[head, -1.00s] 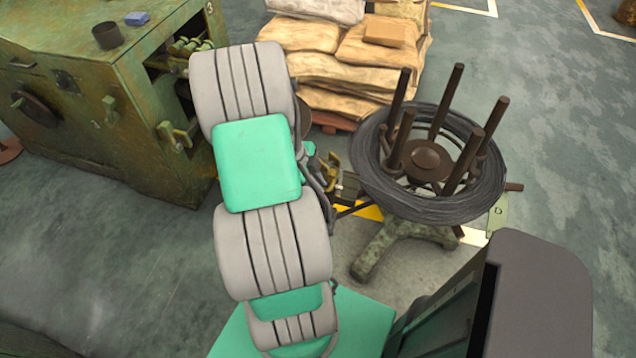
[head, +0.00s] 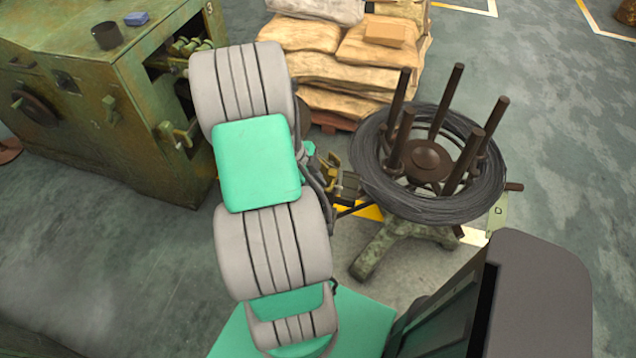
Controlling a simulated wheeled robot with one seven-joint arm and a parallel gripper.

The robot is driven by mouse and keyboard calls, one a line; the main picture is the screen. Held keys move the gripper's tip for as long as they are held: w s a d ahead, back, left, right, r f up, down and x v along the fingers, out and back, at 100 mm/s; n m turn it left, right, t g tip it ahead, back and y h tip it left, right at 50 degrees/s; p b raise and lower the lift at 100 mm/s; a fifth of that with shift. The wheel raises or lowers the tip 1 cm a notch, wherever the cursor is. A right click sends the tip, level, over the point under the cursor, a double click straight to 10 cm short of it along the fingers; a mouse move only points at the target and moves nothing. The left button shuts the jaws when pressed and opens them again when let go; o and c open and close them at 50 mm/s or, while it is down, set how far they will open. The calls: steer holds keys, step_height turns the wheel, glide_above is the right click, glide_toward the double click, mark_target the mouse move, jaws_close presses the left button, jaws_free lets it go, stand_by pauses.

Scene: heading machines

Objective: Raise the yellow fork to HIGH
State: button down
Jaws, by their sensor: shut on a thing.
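My arm stands in the middle of the head view and covers much of the spot where it reaches. Only a small part of my gripper (head: 320,185) shows, dark, just right of the upper arm links. A small yellow, brass-coloured part (head: 331,172) shows right beside it; I take this for the yellow fork. My gripper is shut on it, though the fingertips are mostly hidden. The fork's full shape, its mounting and any HIGH mark cannot be made out.
A wire coil on a spoked reel (head: 427,160) stands close on the right. A green machine (head: 110,110) with a cup (head: 107,36) and blue block (head: 137,18) on top is at left. Stacked sacks (head: 335,70) stand behind. Floor at lower left is clear.

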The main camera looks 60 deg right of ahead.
stand_by(0.3)
steer(key=shift+r+p, duration=0.5)
steer(key=shift+r, duration=2.3)
steer(key=shift+d, duration=0.1)
steer(key=c, duration=1.5)
jaws_free()
steer(key=shift+o, duration=0.2)
steer(key=v, duration=0.7)
steer(key=shift+w+r+b, duration=0.15)
steer(key=shift+r+b, duration=0.15)
steer(key=shift+b, duration=0.15)
